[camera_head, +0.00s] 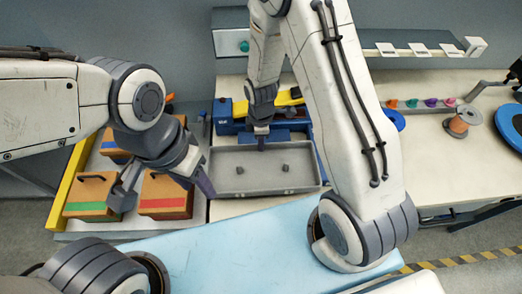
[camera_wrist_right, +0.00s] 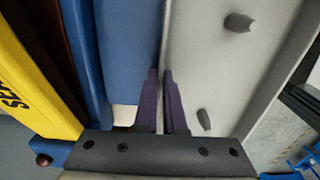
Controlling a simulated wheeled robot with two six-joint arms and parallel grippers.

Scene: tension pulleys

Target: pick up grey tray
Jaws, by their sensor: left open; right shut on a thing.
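The grey tray (camera_head: 262,183) lies on the light worktop in the middle of the head view, with two small dark grey pieces (camera_head: 285,168) inside. It fills the right half of the right wrist view (camera_wrist_right: 205,65). My right gripper (camera_head: 261,143) points down at the tray's far wall. In the wrist view its dark fingers (camera_wrist_right: 165,90) are shut on that wall, one on each side. My left gripper (camera_head: 165,197) is open and empty, left of the tray above the wooden boxes, with one finger near the tray's left end.
Wooden boxes with red (camera_head: 165,203), green (camera_head: 92,206) and blue labels stand at the left. A blue and yellow fixture (camera_head: 226,118) stands directly behind the tray. A light blue surface (camera_head: 240,250) lies in front. A spool (camera_head: 462,122) and small coloured parts are at the right.

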